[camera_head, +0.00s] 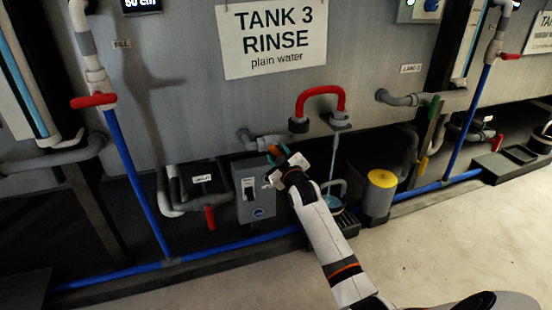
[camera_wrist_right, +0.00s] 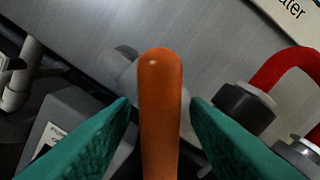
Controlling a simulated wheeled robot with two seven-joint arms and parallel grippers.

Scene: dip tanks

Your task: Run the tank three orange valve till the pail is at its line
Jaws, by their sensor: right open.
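My right gripper (camera_head: 283,160) is at the front of tank three. In the right wrist view its two green fingers (camera_wrist_right: 160,125) are open, one on each side of the orange valve handle (camera_wrist_right: 160,105), with narrow gaps showing near the tips. In the head view the gripper mostly hides this handle. A thin pale stream (camera_head: 334,158) falls from the spout at the right into the pail (camera_head: 333,202), which is partly behind my right arm. The pail's line and water level are too small to make out. My left gripper is out of view.
A red arched pipe (camera_head: 320,91) stands above the valve, under the tank 3 sign (camera_head: 271,35). A grey switch box (camera_head: 253,190) is left of my gripper. A yellow-topped canister (camera_head: 381,182) stands right of the pail. Blue pipes run low along the tanks.

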